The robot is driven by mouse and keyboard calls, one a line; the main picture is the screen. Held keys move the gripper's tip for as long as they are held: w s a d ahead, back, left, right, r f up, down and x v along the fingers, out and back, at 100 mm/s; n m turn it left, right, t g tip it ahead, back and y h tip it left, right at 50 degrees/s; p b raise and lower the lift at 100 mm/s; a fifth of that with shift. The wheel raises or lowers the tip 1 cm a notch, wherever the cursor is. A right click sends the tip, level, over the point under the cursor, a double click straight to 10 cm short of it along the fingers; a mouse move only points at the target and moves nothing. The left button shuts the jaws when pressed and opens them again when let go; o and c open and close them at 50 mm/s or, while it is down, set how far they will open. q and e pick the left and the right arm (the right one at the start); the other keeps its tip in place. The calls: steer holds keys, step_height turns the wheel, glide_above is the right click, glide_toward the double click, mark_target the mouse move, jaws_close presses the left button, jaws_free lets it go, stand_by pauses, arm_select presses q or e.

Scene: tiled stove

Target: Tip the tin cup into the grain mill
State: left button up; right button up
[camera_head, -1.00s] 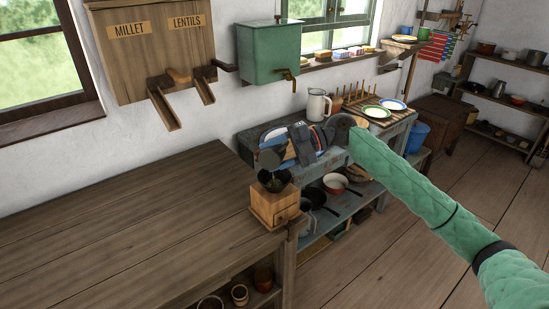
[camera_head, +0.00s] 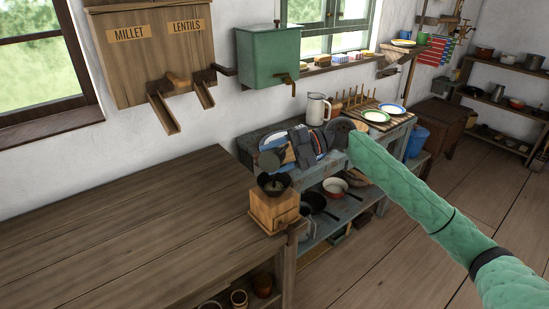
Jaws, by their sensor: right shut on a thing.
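The grain mill (camera_head: 273,210) is a wooden box with a dark bowl-shaped hopper (camera_head: 274,186) on top. It stands upright at the right front corner of the wooden counter. My right gripper (camera_head: 284,155) is shut on the grey tin cup (camera_head: 268,161) and holds it just above the hopper, apart from it. The cup looks tilted over on its side; its inside is too small to make out. Something paler shows within the hopper, but I cannot tell what it is. My left gripper is out of view.
The long wooden counter (camera_head: 120,235) is bare left of the mill. A wall dispenser (camera_head: 155,50) labelled millet and lentils hangs above it.

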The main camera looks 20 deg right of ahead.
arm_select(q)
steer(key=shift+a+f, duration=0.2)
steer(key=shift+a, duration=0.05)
arm_select(e)
steer(key=shift+w, duration=0.1)
steer(key=shift+m+b, duration=0.4)
steer(key=shift+w+d+r+m+y+b, duration=0.2)
steer(key=shift+m+y+b, duration=0.1)
steer(key=shift+y, duration=0.2)
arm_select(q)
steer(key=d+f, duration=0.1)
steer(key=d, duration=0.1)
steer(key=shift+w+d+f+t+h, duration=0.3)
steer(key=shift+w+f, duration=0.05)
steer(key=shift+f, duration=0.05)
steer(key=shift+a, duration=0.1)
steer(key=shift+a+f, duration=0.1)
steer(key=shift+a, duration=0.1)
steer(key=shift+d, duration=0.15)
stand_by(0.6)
